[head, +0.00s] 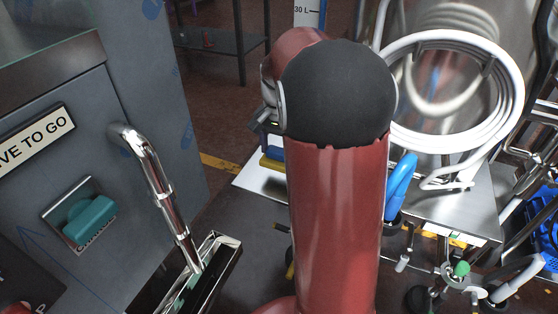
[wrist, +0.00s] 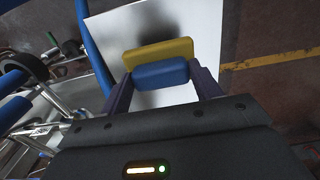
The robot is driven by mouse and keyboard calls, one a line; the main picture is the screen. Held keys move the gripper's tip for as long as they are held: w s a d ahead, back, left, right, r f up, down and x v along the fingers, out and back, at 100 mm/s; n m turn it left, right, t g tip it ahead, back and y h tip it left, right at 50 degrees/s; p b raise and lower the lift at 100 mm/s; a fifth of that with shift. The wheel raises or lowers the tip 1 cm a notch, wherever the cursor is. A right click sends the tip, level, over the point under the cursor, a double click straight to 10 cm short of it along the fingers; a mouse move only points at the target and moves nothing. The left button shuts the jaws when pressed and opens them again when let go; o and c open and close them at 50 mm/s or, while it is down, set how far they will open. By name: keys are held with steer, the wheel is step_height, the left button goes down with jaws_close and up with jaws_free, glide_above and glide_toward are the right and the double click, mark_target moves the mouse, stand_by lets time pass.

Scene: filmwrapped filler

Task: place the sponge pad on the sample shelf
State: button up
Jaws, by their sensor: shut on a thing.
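The sponge pad (wrist: 157,52) shows in the wrist view as a yellow block with a blue block against its near side. My gripper (wrist: 161,74) is shut on it, with a dark purple finger at each end of the blue part. A flat white panel (wrist: 199,28), which looks like the sample shelf, lies beneath the pad, with a dark shadow on it. I cannot tell whether pad and panel touch. In the head view, part of the pad (head: 271,162) shows over the white panel (head: 258,184), left of my red arm.
A coiled white hose (head: 507,88) stands over a metal table (head: 470,212) at right. A grey cabinet (head: 150,90) with a chrome pipe (head: 155,180) is at left. In the wrist view, blue tubing and metal rods crowd the left side; open floor (wrist: 270,90) lies right.

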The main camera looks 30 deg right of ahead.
mark_target(279, 160)
steer(key=shift+f, duration=2.1)
steer(key=shift+f+b, duration=0.15)
steer(key=shift+b, duration=0.15)
steer(key=o, duration=0.9)
